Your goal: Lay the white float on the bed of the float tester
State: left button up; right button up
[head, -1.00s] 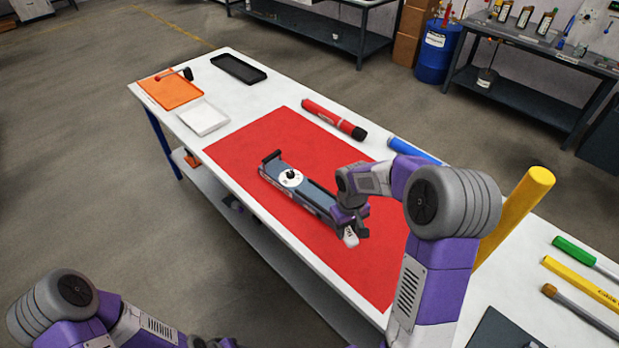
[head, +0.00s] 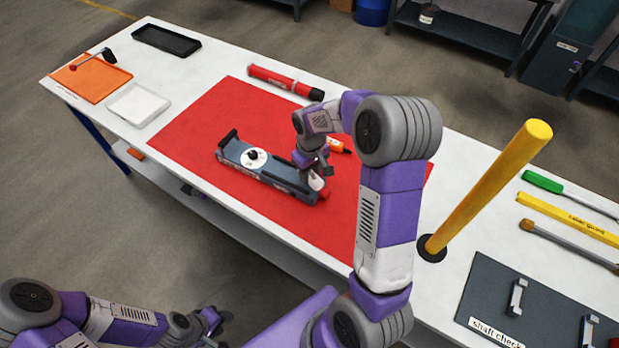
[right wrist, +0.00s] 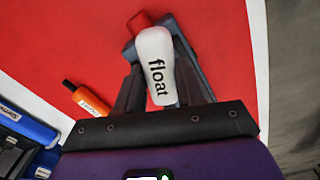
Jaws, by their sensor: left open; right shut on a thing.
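The float tester (head: 278,176) is a long slate-blue device with a white dial and black knob, lying on the red mat (head: 200,120). My right gripper (head: 316,174) is shut on the white float (head: 316,184), over the right end of the tester. In the right wrist view the float (right wrist: 156,60) has the word "float" and a red end, and sits between the fingers. The slate tester body (right wrist: 188,62) shows behind it. I cannot tell whether the float touches the bed. My left gripper (head: 216,318) is open and empty, low at the left, off the table.
An orange marker (head: 338,146) lies just beyond the right gripper. A red tube (head: 285,80) lies at the mat's far edge. An orange tray (head: 92,80), white tray (head: 138,104) and black tray (head: 166,40) are far left. A yellow post (head: 490,185) stands at right.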

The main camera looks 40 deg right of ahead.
aim_at(311, 174)
notch_tip(311, 174, down, 3)
jog(key=shift+s, duration=0.15)
grip_shut()
jog(key=o, duration=1.1)
grip_release()
jog(key=shift+f, duration=0.1)
jog(key=shift+o, duration=0.2)
jog(key=shift+r, duration=0.2)
jog(key=shift+r, duration=0.25)
notch_tip(311, 174, up, 11)
jog(key=shift+r+p, duration=0.2)
jog(key=shift+p, duration=0.8)
jog(key=shift+r, duration=0.1)
